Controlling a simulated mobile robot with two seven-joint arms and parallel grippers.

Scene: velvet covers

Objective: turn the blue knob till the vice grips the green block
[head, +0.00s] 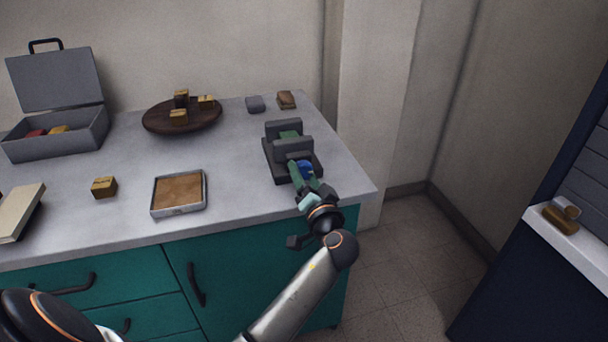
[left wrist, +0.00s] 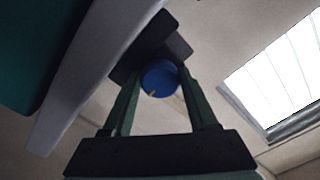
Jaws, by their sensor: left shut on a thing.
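The dark grey vice (head: 277,165) stands near the right end of the counter. The green block (head: 289,135) sits between its rear and front jaws, partly hidden by the front jaw; I cannot tell whether both jaws touch it. The blue knob (head: 305,168) is on the vice's near side. My left gripper (head: 303,174) is shut on the knob, with its green fingers on either side of it. In the left wrist view the round knob (left wrist: 160,77) shows between the fingertips (left wrist: 159,84), with a small yellow mark at its lower edge. My right gripper is not in view.
A shallow tray (head: 179,209), a small yellow-brown box (head: 104,187) and a dark round board (head: 155,124) with blocks lie to the left. An open grey case (head: 58,142) stands further left. Two small blocks (head: 255,104) (head: 286,99) lie behind the vice.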

